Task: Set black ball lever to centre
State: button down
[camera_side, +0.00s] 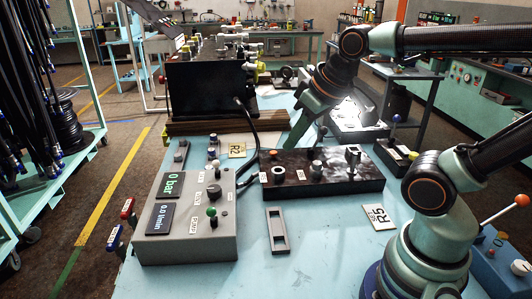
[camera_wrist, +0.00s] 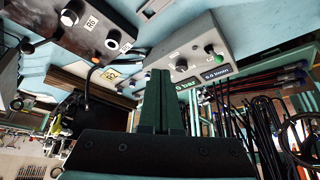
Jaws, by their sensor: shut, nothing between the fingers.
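A lever with a small dark ball (camera_side: 322,131) shows just behind the dark valve block (camera_side: 335,182) in the side view. In the wrist view what looks like the same black ball (camera_wrist: 27,48) is at the upper left, with its rod running to the block. I cannot tell its exact setting. My gripper (camera_side: 293,146) points down behind the block, to the left of the ball and apart from it. Its fingers (camera_wrist: 163,75) are together and empty in the wrist view. Their tips are partly hidden by the block in the side view.
A grey control box (camera_side: 185,250) with a green-ball lever (camera_side: 211,212) stands at the front left. A black hose (camera_side: 252,125) curves behind the block. A blue-ball lever (camera_side: 395,118) stands at the right.

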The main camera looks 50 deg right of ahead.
jog(key=w+d+r+m+g+h, duration=0.1)
jog(key=w+d+r+m, duration=0.2)
jog(key=w+d+m, duration=0.45)
jog(key=m+g, duration=0.2)
jog(key=m, duration=0.6)
send_over(319, 139)
jog(key=a, duration=0.5)
jog(key=s+x, duration=0.1)
jog(key=x, duration=0.1)
jog(key=s+d+f+m+g, duration=0.15)
jog(key=d+f+m, duration=0.35)
jog(key=d, duration=0.6)
jog(key=f, duration=0.3)
jog(key=d+f, duration=0.1)
jog(key=f, duration=0.5)
jog(key=shift+s+d+f, duration=0.1)
jog(key=shift+d+f, duration=0.1)
jog(key=shift+f, duration=0.05)
jog(key=a, duration=0.2)
jog(key=a+r, duration=0.1)
jog(key=a, duration=0.1)
jog(key=shift+w, duration=0.4)
